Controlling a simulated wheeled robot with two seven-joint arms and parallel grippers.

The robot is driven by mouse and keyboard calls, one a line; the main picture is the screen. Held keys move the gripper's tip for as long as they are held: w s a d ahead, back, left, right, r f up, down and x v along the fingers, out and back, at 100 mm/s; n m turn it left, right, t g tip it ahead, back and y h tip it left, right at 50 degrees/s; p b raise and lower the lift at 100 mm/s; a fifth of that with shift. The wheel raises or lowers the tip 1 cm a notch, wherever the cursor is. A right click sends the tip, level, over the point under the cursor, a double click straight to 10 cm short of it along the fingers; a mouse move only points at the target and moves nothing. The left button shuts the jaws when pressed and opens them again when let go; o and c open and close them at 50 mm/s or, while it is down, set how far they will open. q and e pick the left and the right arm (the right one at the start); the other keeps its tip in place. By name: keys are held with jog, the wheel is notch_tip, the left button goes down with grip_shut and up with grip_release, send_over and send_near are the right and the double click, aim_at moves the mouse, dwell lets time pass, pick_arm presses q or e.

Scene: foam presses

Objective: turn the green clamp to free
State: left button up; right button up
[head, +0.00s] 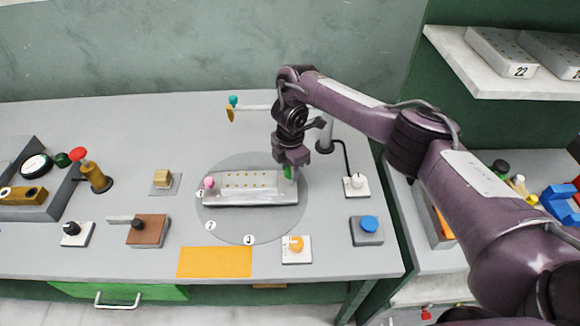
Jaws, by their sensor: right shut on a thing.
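The green clamp (288,173) stands at the right end of a pale block (250,196) with rows of small yellow dots on top. My right gripper (291,166) comes down from above and is shut on the green clamp, hiding part of it. Which way the clamp is turned cannot be told. A pink clamp (209,183) stands at the block's left end. The block lies on a grey round plate (255,225) with numbered marks. My left gripper is out of view.
An orange knob (296,244), a blue button (369,224) and a white-knobbed box (357,184) stand to the right. A post (325,135) rises behind. A brown box (148,231) and red-topped valve (92,172) stand left. An orange mat (215,262) lies in front.

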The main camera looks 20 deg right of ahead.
jog(key=shift+w+r, duration=0.1)
jog(key=o, duration=1)
jog(key=shift+c, duration=0.2)
notch_tip(320, 180, up, 6)
jog(key=p, duration=0.2)
jog(key=shift+r+p, duration=0.25)
jog(key=shift+p, duration=0.1)
jog(key=shift+r, duration=0.65)
